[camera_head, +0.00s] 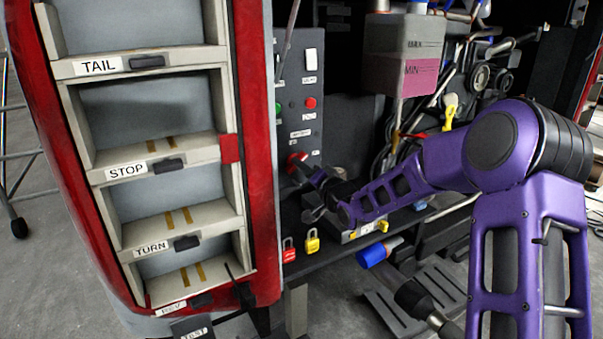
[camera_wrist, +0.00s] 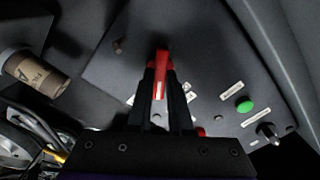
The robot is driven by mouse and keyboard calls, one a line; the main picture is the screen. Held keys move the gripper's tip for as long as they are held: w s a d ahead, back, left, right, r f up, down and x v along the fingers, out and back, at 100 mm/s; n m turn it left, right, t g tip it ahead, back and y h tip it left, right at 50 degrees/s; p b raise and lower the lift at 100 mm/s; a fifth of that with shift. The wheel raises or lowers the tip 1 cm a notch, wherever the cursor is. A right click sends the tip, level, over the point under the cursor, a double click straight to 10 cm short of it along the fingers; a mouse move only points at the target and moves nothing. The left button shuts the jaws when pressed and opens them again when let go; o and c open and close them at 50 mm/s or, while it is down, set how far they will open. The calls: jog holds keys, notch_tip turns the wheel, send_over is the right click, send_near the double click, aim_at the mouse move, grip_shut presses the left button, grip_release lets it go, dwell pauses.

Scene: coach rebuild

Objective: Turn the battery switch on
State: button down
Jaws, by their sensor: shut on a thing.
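The battery switch has a red handle (camera_wrist: 161,62) that stands out from the grey panel (camera_wrist: 205,55) in the wrist view. In the head view the red switch (camera_head: 296,161) sits low on the upright control panel (camera_head: 298,75), partly hidden by the gripper. My gripper (camera_head: 304,183) reaches it from the right. In the wrist view my gripper (camera_wrist: 160,88) is shut on the red handle, with a black finger on each side. The handle's far end shows beyond the fingertips. Small labels beside it are partly covered by the fingers.
A green button (camera_wrist: 244,106) and a black knob (camera_wrist: 267,131) are on the same panel. A red padlock (camera_head: 289,252) and a yellow padlock (camera_head: 312,241) hang below at the ledge. A reservoir with pink fluid (camera_head: 415,78) is above my arm. The red-framed rack (camera_head: 254,150) stands close left.

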jog(key=n, duration=1)
jog(key=shift+n, duration=0.4)
dwell(0.4)
jog(key=c, duration=0.8)
grip_release()
jog(key=v, duration=1.7)
jog(key=shift+s+d+p, duration=0.2)
jog(key=shift+p, duration=0.1)
jog(key=shift+r, duration=0.1)
